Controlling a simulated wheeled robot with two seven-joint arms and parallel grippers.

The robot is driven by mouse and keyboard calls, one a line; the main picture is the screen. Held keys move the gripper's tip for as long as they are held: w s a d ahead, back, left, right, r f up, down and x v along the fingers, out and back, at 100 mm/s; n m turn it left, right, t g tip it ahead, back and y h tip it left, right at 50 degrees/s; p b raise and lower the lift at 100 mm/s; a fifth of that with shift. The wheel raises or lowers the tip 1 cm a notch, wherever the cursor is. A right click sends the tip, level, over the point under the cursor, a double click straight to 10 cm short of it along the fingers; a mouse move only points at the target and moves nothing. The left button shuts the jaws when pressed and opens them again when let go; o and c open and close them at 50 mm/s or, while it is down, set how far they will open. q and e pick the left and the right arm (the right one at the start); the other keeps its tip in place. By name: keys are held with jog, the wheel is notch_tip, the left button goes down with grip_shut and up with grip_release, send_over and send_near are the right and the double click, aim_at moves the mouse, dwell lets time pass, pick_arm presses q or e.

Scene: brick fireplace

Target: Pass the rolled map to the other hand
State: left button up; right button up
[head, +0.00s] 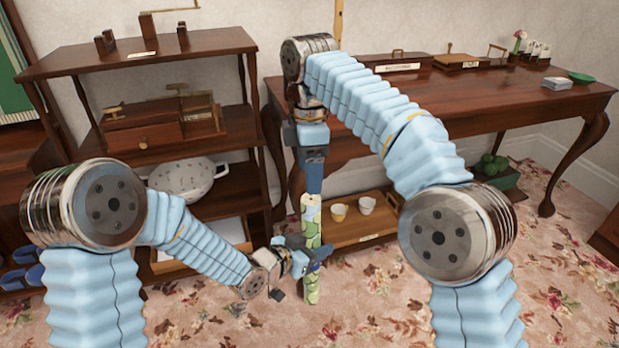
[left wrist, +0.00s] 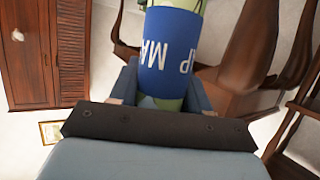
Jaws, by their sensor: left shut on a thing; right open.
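The rolled map (head: 311,212) is a green and cream patterned roll, held upright above the floor in the middle of the head view. My right gripper (head: 313,180) points straight down from above at the map's upper end and is open. Whether its fingers touch or straddle the top of the map cannot be told.
Behind stands a dark wooden desk (head: 460,98) with boxes and a green dish on top. A wooden tray (head: 350,236) with two cups is low behind the map. A shelf unit (head: 155,165) with boxes and a white lidded pot is at left. Flowered carpet lies open in front.

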aim_at(310, 214)
notch_tip(310, 214, down, 12)
jog(key=shift+s+r, duration=0.1)
dwell(0.4)
jog(key=c, duration=1.2)
pick_arm(q)
jog(key=o, duration=1.2)
jog(key=shift+o, duration=0.2)
